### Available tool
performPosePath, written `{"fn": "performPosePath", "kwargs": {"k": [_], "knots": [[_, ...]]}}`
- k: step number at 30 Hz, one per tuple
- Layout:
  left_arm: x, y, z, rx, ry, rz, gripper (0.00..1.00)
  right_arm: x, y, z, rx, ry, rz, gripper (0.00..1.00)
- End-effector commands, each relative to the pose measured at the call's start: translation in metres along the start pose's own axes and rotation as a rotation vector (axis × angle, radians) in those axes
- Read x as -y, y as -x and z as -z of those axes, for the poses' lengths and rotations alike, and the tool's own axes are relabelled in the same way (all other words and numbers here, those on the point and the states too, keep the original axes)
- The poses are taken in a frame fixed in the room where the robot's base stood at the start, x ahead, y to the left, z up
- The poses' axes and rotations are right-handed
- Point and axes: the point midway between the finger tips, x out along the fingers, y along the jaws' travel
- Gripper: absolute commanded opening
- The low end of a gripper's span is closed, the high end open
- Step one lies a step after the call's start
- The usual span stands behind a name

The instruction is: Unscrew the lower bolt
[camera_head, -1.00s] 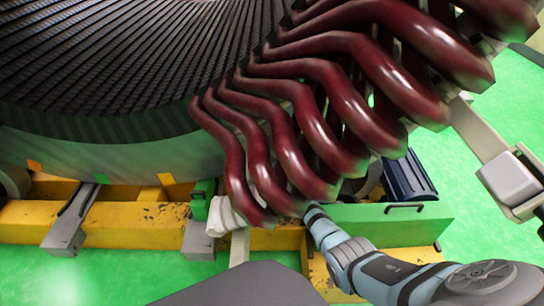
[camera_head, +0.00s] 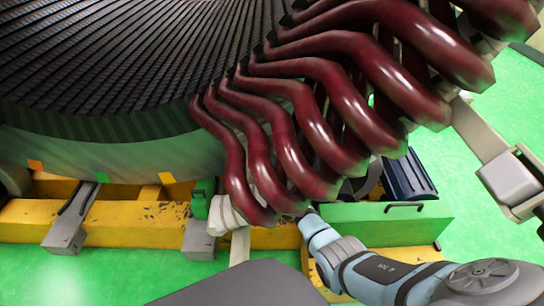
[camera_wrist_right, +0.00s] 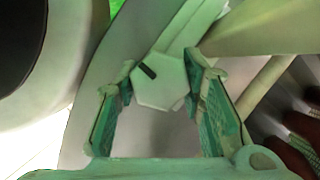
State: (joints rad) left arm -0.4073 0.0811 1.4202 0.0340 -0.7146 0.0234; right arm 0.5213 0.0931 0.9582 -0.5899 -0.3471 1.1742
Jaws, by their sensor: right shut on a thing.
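In the right wrist view, the hexagonal head of a pale bolt (camera_wrist_right: 162,92) with a small dark mark lies between the fingertips of my right gripper (camera_wrist_right: 160,76). The fingers are shut on its sides, and the bolt head sits against a pale flat part behind it. In the head view, my right arm (camera_head: 372,272) reaches in from the lower right, and its end passes behind the dark red coils (camera_head: 262,170). The gripper and the bolt are hidden there. My left gripper is in neither view now.
The large stator (camera_head: 110,145) fills the upper left above a yellow frame (camera_head: 120,222). A green panel with a handle (camera_head: 400,222) stands close beside my right arm. A pale block (camera_head: 510,180) is at the right. Green floor (camera_head: 480,235) shows around.

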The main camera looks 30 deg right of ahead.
Motion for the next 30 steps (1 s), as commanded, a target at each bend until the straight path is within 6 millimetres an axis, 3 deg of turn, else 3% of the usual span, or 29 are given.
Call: {"fn": "performPosePath", "kwargs": {"k": [19, 20, 23, 30], "knots": [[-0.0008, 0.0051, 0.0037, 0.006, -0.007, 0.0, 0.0, -0.0001, 0.0001, -0.0011, 0.002, 0.069, -0.03, 0.08], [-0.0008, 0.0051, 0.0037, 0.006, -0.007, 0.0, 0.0, -0.0001, 0.0001, -0.001, 0.002, 0.069, -0.03, 0.38], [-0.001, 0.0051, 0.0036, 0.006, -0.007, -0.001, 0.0, 0.0, 0.0001, -0.0009, 0.002, 0.069, -0.03, 0.54], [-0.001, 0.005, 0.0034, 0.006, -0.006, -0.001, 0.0, 0.0001, 0.0, -0.0004, 0.001, 0.068, -0.029, 0.57]]}}
